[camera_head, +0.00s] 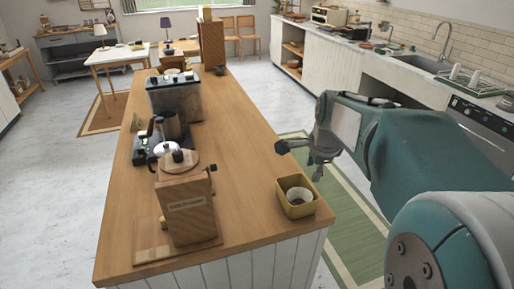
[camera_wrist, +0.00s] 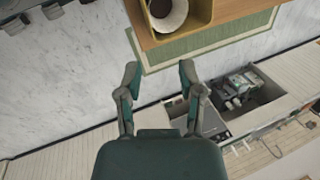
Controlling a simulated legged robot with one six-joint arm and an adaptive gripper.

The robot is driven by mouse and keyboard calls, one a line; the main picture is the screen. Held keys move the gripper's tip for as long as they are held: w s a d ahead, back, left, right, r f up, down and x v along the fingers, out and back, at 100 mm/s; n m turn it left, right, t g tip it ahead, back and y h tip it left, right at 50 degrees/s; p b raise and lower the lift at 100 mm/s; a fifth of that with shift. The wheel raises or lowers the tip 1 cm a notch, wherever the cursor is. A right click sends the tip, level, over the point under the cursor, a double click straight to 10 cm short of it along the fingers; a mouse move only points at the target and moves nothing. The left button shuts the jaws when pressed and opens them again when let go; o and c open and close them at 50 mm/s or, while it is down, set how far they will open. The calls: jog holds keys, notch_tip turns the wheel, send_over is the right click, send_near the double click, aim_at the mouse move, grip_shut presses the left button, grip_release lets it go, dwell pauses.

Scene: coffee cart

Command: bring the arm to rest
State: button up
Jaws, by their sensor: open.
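My gripper (camera_head: 303,158) hangs in the head view just beyond and above the right edge of the wooden-topped island counter (camera_head: 232,130). In the wrist view my gripper (camera_wrist: 158,78) is open, with its two fingers apart and nothing between them. A yellow box (camera_head: 296,207) with a white round item (camera_head: 299,195) inside sits at the counter's near right corner, below the gripper in the head view. The box (camera_wrist: 208,12) and the white item (camera_wrist: 168,14) also show at the top of the wrist view, apart from the fingers.
A wooden grinder (camera_head: 187,205), a dark kettle (camera_head: 170,127) and a coffee machine (camera_head: 175,97) stand along the counter's left side. The counter's middle is clear. A green rug (camera_head: 345,225) lies right of the island. A sink counter (camera_head: 425,70) runs along the right wall.

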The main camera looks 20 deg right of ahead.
jog(key=s+a+n+t, duration=0.2)
jog(key=s+a+n, duration=1.1)
jog(key=s+n, duration=0.5)
jog(key=shift+f+n, duration=0.25)
jog(key=shift+n, duration=0.45)
